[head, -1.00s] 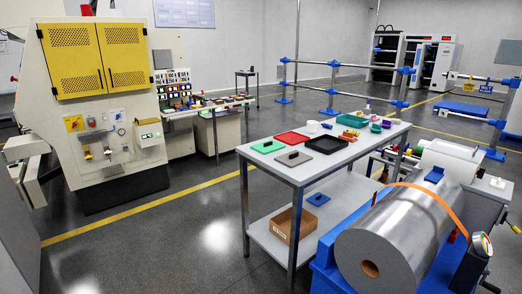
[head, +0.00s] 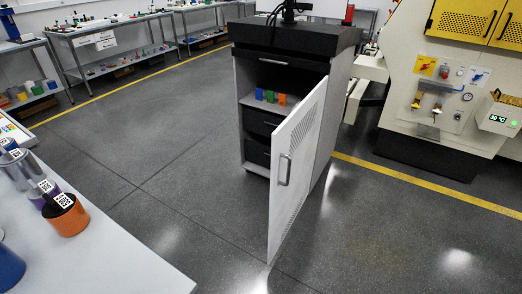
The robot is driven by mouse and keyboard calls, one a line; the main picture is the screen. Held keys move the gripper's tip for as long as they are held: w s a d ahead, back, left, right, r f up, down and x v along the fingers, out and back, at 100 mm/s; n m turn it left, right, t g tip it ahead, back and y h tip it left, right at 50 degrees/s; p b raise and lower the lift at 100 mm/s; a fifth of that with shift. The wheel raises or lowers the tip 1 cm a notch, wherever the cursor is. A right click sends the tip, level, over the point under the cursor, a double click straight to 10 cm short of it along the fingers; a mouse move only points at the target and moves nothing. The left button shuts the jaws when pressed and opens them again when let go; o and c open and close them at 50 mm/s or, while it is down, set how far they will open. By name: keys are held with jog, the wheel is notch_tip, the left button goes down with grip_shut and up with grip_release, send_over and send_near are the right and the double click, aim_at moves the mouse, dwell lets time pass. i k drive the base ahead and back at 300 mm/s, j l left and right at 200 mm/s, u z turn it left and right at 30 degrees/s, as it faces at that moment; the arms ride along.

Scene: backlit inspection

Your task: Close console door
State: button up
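The console (head: 343,65) is a grey cabinet with a black top, standing in the upper middle of the head view. Its door (head: 298,165) is a light grey panel with a perforated area and a vertical bar handle (head: 284,170). The door stands wide open, swung out toward me from the right side of the console. Inside, small blue, green and orange items (head: 270,97) stand on a shelf above black drawers (head: 258,152). My gripper is not in view.
A white table (head: 110,255) with an orange cylinder (head: 66,215) is at the lower left. A beige machine (head: 430,90) with yellow doors stands at right. Benches (head: 120,50) line the back left. The grey floor (head: 190,190) around the door is clear.

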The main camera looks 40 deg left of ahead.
aim_at(295, 142)
jog(key=i+l+u, duration=0.6)
jog(key=u, duration=0.25)
jog(key=i+l+u, duration=0.2)
jog(key=l+u, duration=0.2)
jog(key=i+l+u, duration=0.1)
jog(key=i+l, duration=0.2)
jog(key=i+l+u, duration=0.1)
jog(key=i+l, duration=0.2)
jog(key=l, duration=0.25)
jog(key=i+l, duration=0.25)
jog(key=l, duration=0.2)
jog(key=i+u, duration=0.05)
